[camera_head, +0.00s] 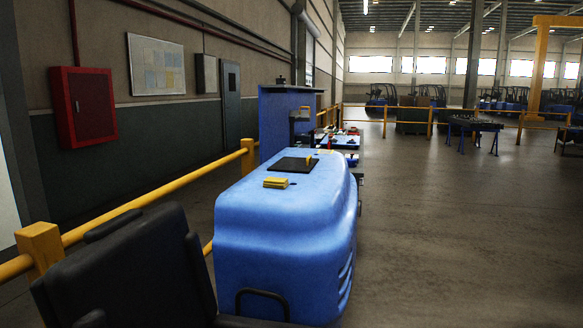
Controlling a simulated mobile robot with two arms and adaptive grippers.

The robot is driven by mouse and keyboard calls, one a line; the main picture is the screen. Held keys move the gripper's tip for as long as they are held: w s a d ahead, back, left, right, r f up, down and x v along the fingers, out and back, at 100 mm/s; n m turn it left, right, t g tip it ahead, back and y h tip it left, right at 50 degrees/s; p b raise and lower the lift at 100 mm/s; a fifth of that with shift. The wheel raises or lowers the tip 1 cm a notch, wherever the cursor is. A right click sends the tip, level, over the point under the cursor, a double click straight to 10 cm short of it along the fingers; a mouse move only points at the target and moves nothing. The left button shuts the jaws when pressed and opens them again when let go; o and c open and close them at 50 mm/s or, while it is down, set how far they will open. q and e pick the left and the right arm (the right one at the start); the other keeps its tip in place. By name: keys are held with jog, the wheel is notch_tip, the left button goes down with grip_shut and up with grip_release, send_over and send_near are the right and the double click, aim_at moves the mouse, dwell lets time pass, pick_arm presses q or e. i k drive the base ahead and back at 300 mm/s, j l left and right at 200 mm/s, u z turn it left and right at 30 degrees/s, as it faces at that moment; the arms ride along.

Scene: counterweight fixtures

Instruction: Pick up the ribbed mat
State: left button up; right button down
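A flat black mat (294,164) lies on top of the blue counterweight body (285,215), towards its far end. It may be the ribbed mat, but I cannot make out ribs at this distance. A small yellow block or stack (276,182) sits on the blue top, just on the near side of the mat. Neither of my grippers is in view.
A black seat (135,270) fills the near left. A yellow railing (150,195) runs along the left wall. Behind the blue body stand a blue panel (285,120) and a table with small items (340,142). The floor (450,230) on the right is clear.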

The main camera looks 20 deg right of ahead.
aim_at(297, 165)
jog(key=z, duration=0.85)
jog(key=l+z, duration=1.15)
jog(key=i+l+z, duration=0.1)
jog(key=l+z, duration=0.15)
jog(key=z, duration=0.15)
jog(key=i+l+u, duration=0.15)
jog(key=i+l, duration=0.7)
jog(key=i, duration=0.15)
jog(key=i+j+u, duration=0.1)
jog(key=i+u, duration=0.6)
jog(key=i+l+u, duration=0.2)
jog(key=i+u, duration=0.15)
jog(key=i, duration=0.15)
jog(key=i+u, duration=0.2)
jog(key=i, duration=0.45)
jog(key=i+u, duration=0.2)
jog(key=i, duration=0.4)
jog(key=i+l+u, duration=0.2)
jog(key=i, duration=0.4)
